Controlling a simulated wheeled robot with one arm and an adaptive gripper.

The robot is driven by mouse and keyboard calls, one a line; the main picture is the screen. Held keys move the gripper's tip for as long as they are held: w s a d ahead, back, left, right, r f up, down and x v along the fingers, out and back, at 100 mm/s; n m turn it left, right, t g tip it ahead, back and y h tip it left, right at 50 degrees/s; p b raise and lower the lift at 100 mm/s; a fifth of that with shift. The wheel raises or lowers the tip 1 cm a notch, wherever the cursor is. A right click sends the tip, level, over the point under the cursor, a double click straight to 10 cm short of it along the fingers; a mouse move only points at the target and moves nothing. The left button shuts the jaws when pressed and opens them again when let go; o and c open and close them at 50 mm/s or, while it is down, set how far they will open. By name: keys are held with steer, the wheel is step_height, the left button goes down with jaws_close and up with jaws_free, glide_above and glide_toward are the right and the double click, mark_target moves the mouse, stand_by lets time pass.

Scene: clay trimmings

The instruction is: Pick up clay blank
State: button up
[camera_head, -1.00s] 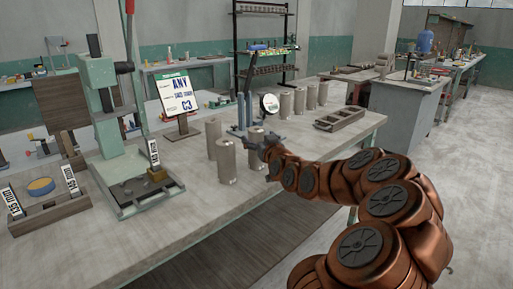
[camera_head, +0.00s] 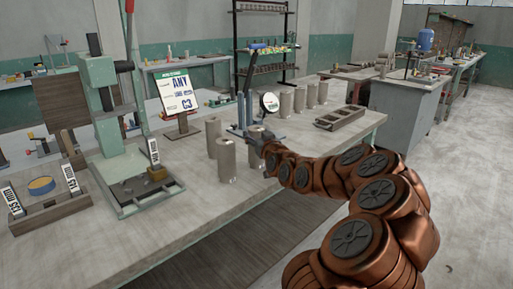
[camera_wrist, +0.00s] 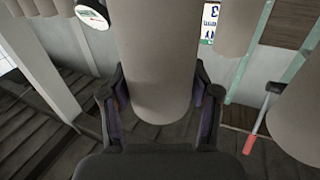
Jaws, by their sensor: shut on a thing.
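Several grey-beige cylindrical clay blanks stand upright on the workbench. One clay blank (camera_wrist: 155,60) fills the middle of the wrist view, between the two fingers of my gripper (camera_wrist: 158,112), which is shut on it. In the head view my gripper (camera_head: 262,138) is at the upper part of this blank (camera_head: 256,158), partly covering it. Two other blanks, a nearer one (camera_head: 226,163) and a farther one (camera_head: 213,135), stand just to its left. I cannot tell whether the held blank touches the bench.
A round-dial gauge stand (camera_head: 269,103) is close behind my gripper. More blanks (camera_head: 299,100) and a slotted tray (camera_head: 340,118) stand to the right. A green press (camera_head: 102,130) and a sign (camera_head: 178,92) are left. The front of the bench (camera_head: 190,235) is clear.

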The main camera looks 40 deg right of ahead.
jaws_close()
steer(key=shift+r, duration=0.15)
